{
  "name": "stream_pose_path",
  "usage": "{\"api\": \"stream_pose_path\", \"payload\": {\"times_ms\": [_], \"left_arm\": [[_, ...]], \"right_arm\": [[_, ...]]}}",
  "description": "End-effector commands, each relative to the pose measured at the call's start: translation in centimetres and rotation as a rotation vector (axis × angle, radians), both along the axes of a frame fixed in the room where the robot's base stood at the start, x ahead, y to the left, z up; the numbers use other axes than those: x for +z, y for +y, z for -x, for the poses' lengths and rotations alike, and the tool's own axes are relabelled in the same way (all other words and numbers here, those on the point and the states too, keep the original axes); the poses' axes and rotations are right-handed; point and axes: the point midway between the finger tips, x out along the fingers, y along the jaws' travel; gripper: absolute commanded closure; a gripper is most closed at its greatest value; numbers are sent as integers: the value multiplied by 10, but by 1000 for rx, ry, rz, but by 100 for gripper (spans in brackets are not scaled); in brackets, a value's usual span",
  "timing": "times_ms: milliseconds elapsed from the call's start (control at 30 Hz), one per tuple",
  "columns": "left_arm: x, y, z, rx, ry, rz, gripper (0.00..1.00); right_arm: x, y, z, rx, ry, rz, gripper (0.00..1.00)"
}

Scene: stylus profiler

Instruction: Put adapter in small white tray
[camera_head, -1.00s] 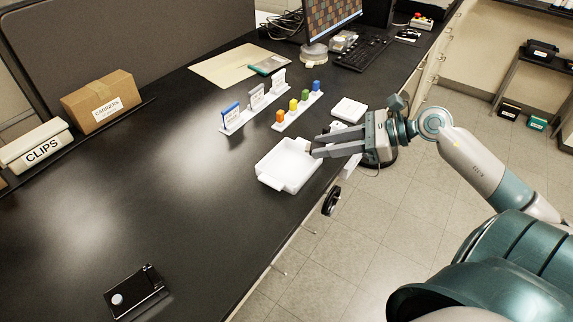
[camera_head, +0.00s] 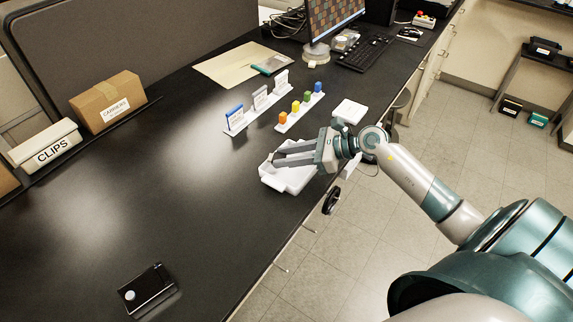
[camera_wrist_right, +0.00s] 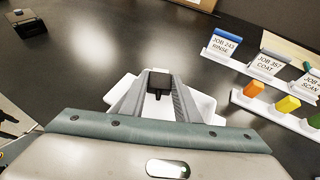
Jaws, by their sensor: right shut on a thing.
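The adapter (camera_wrist_right: 159,80) is a small dark block between my right gripper's fingertips in the right wrist view. In the head view it is too small to make out clearly. My right gripper (camera_head: 274,157) is shut on the adapter, above the small white tray (camera_head: 290,182). The tray also shows below the fingers in the right wrist view (camera_wrist_right: 122,88). I cannot tell whether the adapter touches the tray. My left gripper is not in view.
A black device with a round light button (camera_head: 146,291) lies at the front left. Label stands (camera_head: 258,103) and coloured blocks (camera_head: 296,107) stand behind the tray. A white box (camera_head: 350,111) sits to the right. The table's middle left is clear.

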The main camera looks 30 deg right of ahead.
Motion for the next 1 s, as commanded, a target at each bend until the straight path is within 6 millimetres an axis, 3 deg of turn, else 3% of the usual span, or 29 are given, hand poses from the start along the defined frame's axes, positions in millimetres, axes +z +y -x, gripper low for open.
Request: {"api": "stream_pose_path", "payload": {"times_ms": [233,533,1000], "left_arm": [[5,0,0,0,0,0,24],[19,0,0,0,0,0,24],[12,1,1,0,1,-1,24]], "right_arm": [[-6,0,0,-1,1,-3,100],[-37,0,0,-1,1,-3,100],[-45,0,0,0,0,0,100]]}}
